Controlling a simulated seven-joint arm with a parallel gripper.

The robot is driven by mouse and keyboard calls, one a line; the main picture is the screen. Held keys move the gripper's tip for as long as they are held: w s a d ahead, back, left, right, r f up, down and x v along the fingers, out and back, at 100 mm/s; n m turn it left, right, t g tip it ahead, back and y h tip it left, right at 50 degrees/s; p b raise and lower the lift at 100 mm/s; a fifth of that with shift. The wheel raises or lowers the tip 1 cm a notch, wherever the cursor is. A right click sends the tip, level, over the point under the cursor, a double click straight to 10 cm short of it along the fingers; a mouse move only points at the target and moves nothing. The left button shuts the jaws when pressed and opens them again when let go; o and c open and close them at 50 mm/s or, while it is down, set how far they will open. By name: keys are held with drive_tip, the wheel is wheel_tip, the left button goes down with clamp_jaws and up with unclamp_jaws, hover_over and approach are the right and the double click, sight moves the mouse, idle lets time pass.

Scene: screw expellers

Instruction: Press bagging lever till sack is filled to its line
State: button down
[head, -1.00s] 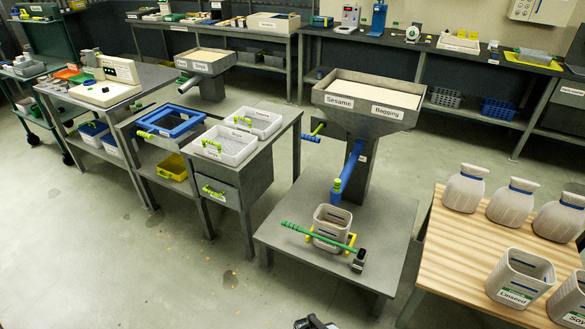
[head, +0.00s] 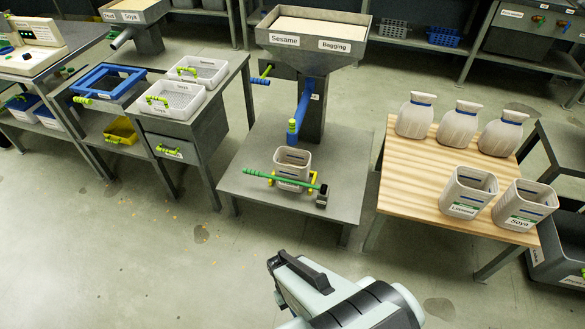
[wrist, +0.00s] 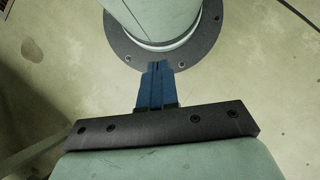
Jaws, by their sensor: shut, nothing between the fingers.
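The grey bagging hopper (head: 315,40), labelled Sesame and Bagging, holds pale material. A short lever with a blue end and green grip (head: 261,77) sticks out from its left side. A blue spout (head: 303,108) slopes down its front. Below the spout, an open beige sack (head: 292,158) stands upright in a yellow holder. A long green bar (head: 282,180) crosses in front, ending at a dark block (head: 321,196). The sack's fill level cannot be made out. My gripper, seen in the wrist view (wrist: 157,66), is shut and empty, its blue fingers together, apart from the bagging stand.
The grey bagging table (head: 250,215) has bare room at its front. On the right, a wooden table (head: 405,190) carries several filled sacks (head: 457,127) and open Linseed (head: 467,190) and Soya (head: 525,204) sacks. A bench with white trays (head: 172,98) stands left.

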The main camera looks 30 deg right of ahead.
drive_tip(key=shift+d, duration=0.1)
drive_tip(key=w+d+r+m+t, duration=0.1)
drive_tip(key=w+d+r+t, duration=0.3)
drive_tip(key=w, duration=1.1)
drive_tip(key=w+d+r+t, duration=0.1)
drive_tip(key=w+d+r, duration=0.2)
drive_tip(key=w+r, duration=0.75)
drive_tip(key=w+d+r+m+t, duration=0.1)
drive_tip(key=w+d+r+t, duration=0.15)
drive_tip(key=w, duration=1.55)
drive_tip(key=w+d+r+n, duration=0.3)
drive_tip(key=w+d+r, duration=0.2)
drive_tip(key=w+r, duration=0.6)
drive_tip(key=w+d+r+n+h, duration=0.1)
drive_tip(key=w+d+r+n, duration=0.3)
drive_tip(key=w+r, duration=0.8)
drive_tip(key=w+d+r+n, duration=0.4)
drive_tip(key=w+d+r, duration=0.2)
drive_tip(key=w+r, duration=0.6)
drive_tip(key=shift+w+t+h, duration=0.3)
drive_tip(key=shift+w+t, duration=0.15)
drive_tip(key=shift+w, duration=1.35)
